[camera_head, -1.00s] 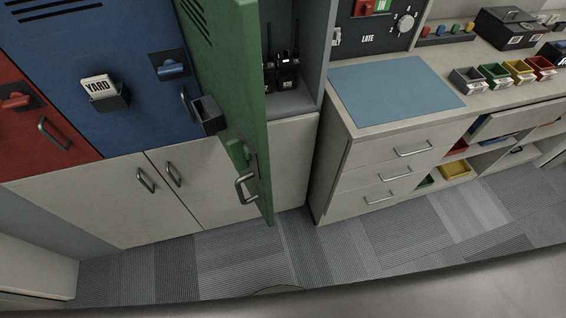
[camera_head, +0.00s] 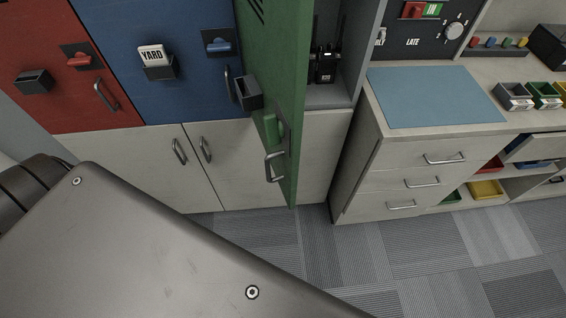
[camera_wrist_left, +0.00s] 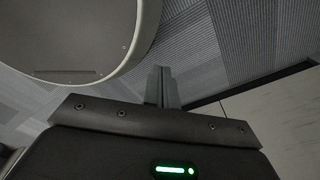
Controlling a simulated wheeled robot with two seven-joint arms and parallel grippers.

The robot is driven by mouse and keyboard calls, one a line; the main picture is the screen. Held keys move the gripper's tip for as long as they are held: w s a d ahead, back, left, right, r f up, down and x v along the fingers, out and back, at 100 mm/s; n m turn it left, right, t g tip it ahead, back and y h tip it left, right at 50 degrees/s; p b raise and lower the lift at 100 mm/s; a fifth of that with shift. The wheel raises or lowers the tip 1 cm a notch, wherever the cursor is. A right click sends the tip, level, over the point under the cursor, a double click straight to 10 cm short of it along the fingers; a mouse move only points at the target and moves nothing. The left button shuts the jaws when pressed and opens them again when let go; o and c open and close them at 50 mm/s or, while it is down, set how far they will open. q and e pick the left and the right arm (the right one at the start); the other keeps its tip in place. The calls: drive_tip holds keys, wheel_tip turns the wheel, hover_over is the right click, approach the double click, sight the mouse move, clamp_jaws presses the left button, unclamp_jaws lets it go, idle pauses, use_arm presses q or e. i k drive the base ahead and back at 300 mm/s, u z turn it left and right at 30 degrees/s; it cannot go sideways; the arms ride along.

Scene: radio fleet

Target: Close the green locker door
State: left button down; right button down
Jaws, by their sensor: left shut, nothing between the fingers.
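The green locker door (camera_head: 290,70) stands open in the head view, swung out toward me and seen nearly edge-on. It carries a metal pull handle (camera_head: 273,167), a green latch (camera_head: 271,128) and a small dark holder (camera_head: 248,93). Inside the open locker are dark handheld radios (camera_head: 325,64). My left arm fills the lower left of the head view, but its gripper is not seen there. In the left wrist view my left gripper (camera_wrist_left: 162,84) is shut and empty, over the striped carpet and apart from the door. My right gripper is in neither view.
Blue (camera_head: 150,90) and red (camera_head: 65,95) lockers are shut at the left. Pale base cabinets (camera_head: 235,180) run below. A counter with drawers (camera_head: 420,155) and a blue mat (camera_head: 435,97) stands at the right. The carpet floor (camera_head: 400,260) in front is clear.

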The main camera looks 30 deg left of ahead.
sight(275, 34)
drive_tip(key=k, duration=0.95)
drive_tip(key=u, duration=0.95)
